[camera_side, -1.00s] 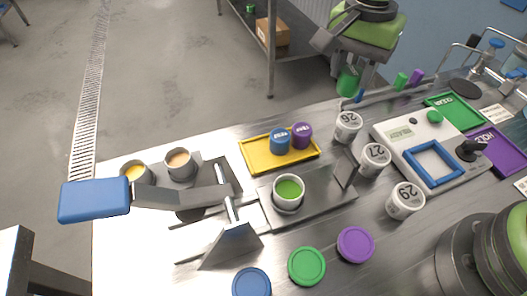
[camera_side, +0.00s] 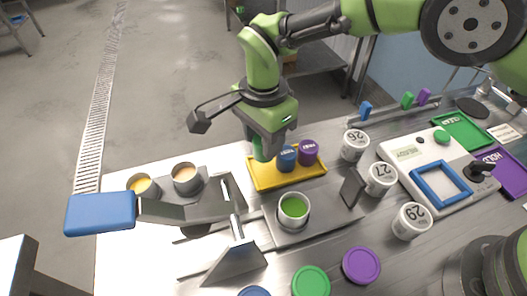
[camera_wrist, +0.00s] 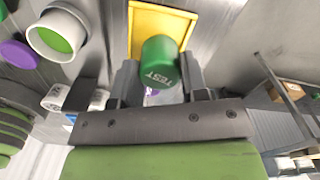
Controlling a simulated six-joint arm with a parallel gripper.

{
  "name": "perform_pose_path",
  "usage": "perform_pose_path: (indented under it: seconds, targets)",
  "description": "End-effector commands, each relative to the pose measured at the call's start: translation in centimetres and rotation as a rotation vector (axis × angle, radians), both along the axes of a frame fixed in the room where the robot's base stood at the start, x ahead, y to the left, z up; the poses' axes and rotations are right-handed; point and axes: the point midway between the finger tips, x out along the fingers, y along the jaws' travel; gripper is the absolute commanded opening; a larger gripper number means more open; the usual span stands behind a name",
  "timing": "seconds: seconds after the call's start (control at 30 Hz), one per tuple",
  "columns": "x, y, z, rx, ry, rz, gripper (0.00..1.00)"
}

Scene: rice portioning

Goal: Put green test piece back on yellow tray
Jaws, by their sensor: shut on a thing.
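My gripper (camera_side: 264,140) is shut on the green test piece (camera_side: 260,150), a small cylinder marked TEST. In the wrist view the green test piece (camera_wrist: 160,62) sits between the two fingers, with the yellow tray (camera_wrist: 143,18) behind it. In the side view the piece is upright at the left part of the yellow tray (camera_side: 264,186). I cannot tell whether its bottom touches the tray. The blue test piece (camera_side: 287,159) and the purple test piece (camera_side: 308,153) stand on the tray to its right.
A cup of green contents (camera_side: 293,208) stands on a metal plate in front of the tray. White tubs (camera_side: 355,145) numbered 26, 27 and 29 stand to the right. A blue-handled lever (camera_side: 100,213) reaches across the left front. A blue block (camera_side: 365,109) stands behind the tubs.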

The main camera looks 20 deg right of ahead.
Motion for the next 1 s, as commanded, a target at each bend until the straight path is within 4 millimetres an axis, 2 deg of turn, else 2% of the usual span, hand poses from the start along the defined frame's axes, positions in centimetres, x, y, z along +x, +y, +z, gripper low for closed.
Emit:
perform_pose_path:
  seconds: [0.3, 0.57, 0.97, 1.0]
  targets:
    - [0.0, 0.0, -3.8, 0.000, 0.000, 0.001, 0.13]
    - [0.0, 0.0, -3.9, 0.002, -0.001, 0.001, 0.13]
    - [0.0, 0.0, -5.0, 0.002, -0.001, 0.001, 0.13]
    - [0.0, 0.0, -5.0, 0.002, -0.001, 0.001, 0.47]
